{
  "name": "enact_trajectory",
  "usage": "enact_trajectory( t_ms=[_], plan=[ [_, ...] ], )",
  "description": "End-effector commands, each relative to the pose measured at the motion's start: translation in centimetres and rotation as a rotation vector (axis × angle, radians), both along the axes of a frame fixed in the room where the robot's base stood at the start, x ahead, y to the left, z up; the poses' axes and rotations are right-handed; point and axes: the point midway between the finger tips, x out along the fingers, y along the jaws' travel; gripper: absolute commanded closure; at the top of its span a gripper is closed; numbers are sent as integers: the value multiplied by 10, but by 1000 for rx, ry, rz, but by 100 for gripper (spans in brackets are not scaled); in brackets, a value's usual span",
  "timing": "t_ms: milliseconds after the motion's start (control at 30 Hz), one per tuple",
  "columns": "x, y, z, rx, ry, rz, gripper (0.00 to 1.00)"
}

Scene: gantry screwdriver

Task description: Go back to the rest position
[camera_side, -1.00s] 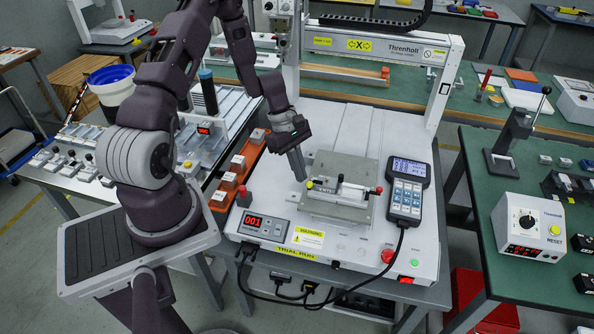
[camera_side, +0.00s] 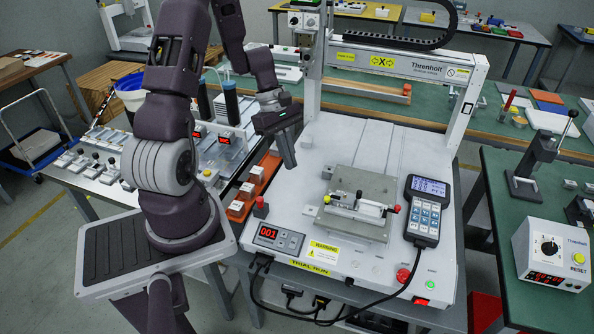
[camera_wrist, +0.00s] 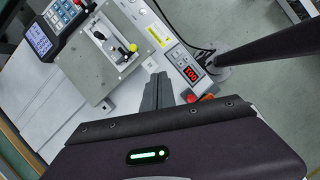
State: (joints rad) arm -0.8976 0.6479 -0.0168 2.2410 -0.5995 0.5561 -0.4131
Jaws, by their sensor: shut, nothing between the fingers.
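My gripper (camera_side: 288,165) points down above the left part of the white gantry machine's bed, left of the fixture plate. It is shut and empty. In the wrist view its closed fingers (camera_wrist: 158,92) show dark grey against the white bed. The grey fixture plate (camera_side: 367,188) lies on the bed, with a clamp holding a small part and showing red and yellow knobs. The plate also shows in the wrist view (camera_wrist: 88,72). The gantry machine (camera_side: 385,148) has its crossbeam at the back.
A teach pendant (camera_side: 422,207) stands right of the fixture. A red 001 display (camera_side: 278,237) and a red knob (camera_side: 261,203) sit at the bed's front left. A green table (camera_side: 485,240) stands at right.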

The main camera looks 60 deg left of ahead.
Motion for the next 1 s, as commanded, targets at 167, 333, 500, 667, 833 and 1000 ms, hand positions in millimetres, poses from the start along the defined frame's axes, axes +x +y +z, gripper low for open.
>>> enact_trajectory(
  t_ms=[167, 333, 500, 667, 833, 1000],
  plan=[
    [-2, 1, 6, 0, 1, 1, 100],
    [-2, 1, 6, 0, 1, 0, 100],
    [7, -15, 33, 52, -50, -130, 100],
    [10, -89, 123, 243, -224, -632, 100],
    [-43, -167, 196, 499, -419, -1217, 100],
    [-101, -196, 224, 716, -556, -1602, 100]
  ],
)
